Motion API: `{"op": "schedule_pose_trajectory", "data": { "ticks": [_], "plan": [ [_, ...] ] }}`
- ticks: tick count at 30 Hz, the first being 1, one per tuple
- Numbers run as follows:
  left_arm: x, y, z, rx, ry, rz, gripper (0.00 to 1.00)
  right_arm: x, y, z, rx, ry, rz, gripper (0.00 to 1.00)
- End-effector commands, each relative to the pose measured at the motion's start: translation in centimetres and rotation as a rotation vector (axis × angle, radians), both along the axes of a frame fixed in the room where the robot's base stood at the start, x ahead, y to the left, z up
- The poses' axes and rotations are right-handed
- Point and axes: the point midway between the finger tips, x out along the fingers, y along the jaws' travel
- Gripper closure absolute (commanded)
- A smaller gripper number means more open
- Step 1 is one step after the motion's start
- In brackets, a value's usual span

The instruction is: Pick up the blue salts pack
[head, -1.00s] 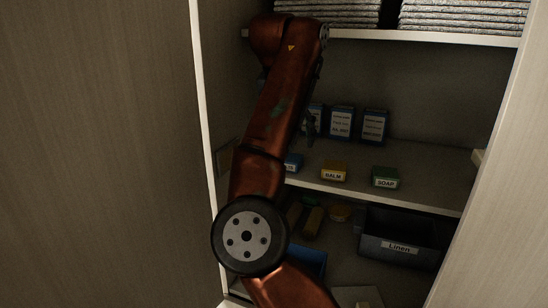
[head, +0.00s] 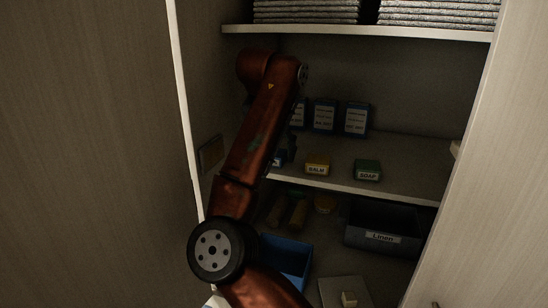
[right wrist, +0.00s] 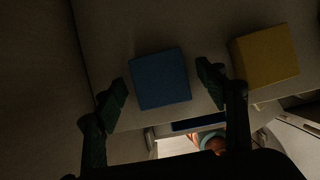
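The blue salts pack (head: 277,161) is a small blue box at the left of the middle shelf's front row, mostly hidden behind my right arm in the head view. In the right wrist view the pack (right wrist: 160,78) lies between the two dark fingers of my right gripper (right wrist: 161,75), with a gap on each side. The right gripper is open and empty. In the head view this gripper (head: 287,150) is a small dark shape at the pack, partly hidden by the arm. My left gripper is not in view.
A yellow balm pack (head: 317,166) stands just right of the blue one, then a green soap pack (head: 367,170). Blue-and-white boxes (head: 323,116) stand behind. Folded linens (head: 437,14) lie on the upper shelf. Below are a dark Linen bin (head: 385,238) and a blue bin (head: 288,256).

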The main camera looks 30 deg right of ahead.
Motion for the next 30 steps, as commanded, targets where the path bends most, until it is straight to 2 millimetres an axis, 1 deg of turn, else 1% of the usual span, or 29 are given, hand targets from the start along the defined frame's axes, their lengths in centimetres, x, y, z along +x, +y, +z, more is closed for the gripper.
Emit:
{"op": "schedule_pose_trajectory", "data": {
  "ticks": [1, 2, 20, 30],
  "plan": [
    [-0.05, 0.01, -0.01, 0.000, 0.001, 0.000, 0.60, -0.01, 0.01, 0.02, 0.000, 0.000, 0.000, 0.38],
    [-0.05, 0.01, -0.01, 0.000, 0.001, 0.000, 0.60, -0.01, 0.01, 0.02, 0.000, 0.000, 0.000, 0.40],
    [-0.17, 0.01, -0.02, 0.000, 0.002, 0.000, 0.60, -0.01, -0.01, 0.02, 0.000, 0.000, 0.000, 0.82],
    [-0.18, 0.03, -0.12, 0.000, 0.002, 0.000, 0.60, -0.02, -0.01, 0.28, -0.001, -0.001, 0.000, 0.82]
  ]
}}
